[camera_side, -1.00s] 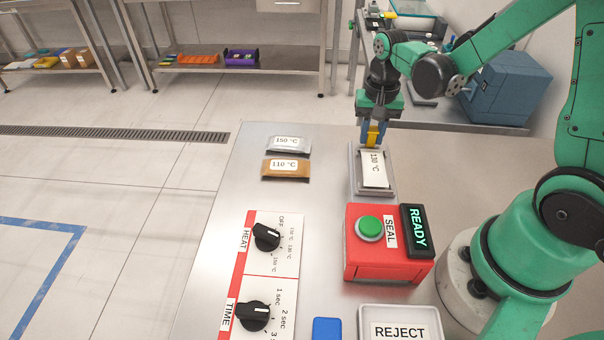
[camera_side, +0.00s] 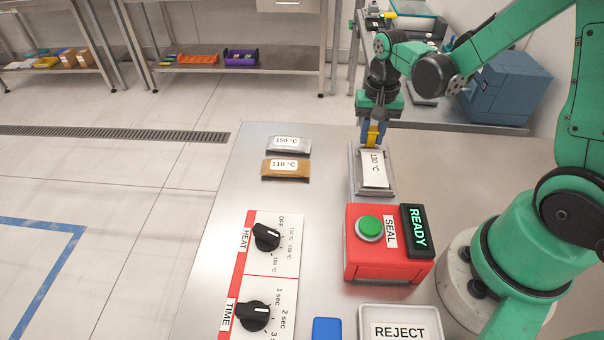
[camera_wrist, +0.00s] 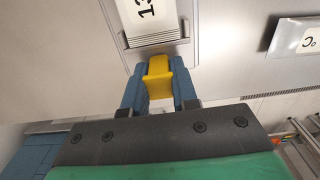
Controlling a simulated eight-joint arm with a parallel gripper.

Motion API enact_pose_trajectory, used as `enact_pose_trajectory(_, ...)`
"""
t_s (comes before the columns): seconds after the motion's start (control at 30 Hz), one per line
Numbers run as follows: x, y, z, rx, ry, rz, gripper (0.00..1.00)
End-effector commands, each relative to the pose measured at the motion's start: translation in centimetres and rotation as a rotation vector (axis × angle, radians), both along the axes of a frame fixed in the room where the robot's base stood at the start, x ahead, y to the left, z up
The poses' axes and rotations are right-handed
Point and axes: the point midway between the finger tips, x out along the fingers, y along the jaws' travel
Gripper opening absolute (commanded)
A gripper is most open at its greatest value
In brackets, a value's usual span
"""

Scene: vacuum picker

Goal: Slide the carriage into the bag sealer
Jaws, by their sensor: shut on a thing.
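The carriage (camera_side: 356,184) is a grey tray holding a pouch (camera_side: 374,170) labelled 130 °C, lying on the steel table behind the red sealer box (camera_side: 389,246). A yellow handle (camera_side: 373,135) stands at the carriage's far end. My gripper (camera_side: 374,132) is shut on this handle from above. In the wrist view the blue fingers of my gripper (camera_wrist: 160,92) flank the yellow handle (camera_wrist: 158,72), with the pouch's label beyond it. The red box has a green button, a SEAL label and a lit READY sign (camera_side: 418,231). No sealer opening shows clearly.
A silver pouch (camera_side: 287,144) marked 150 °C and a brown pouch (camera_side: 286,170) marked 110 °C lie left of the carriage. HEAT (camera_side: 266,237) and TIME (camera_side: 253,315) knobs sit front left. A REJECT tray (camera_side: 398,325) and a blue block (camera_side: 327,329) are in front.

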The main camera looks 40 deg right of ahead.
Motion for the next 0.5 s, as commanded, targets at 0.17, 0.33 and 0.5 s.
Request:
enact_pose_trajectory(0.17,-1.2,1.2,0.1,-0.001,0.001,0.002,0.0)
enact_pose_trajectory(0.33,-3.9,4.0,0.0,-0.001,0.001,0.006,0.0)
enact_pose_trajectory(0.5,-5.4,5.5,0.0,-0.001,0.001,0.002,0.0)
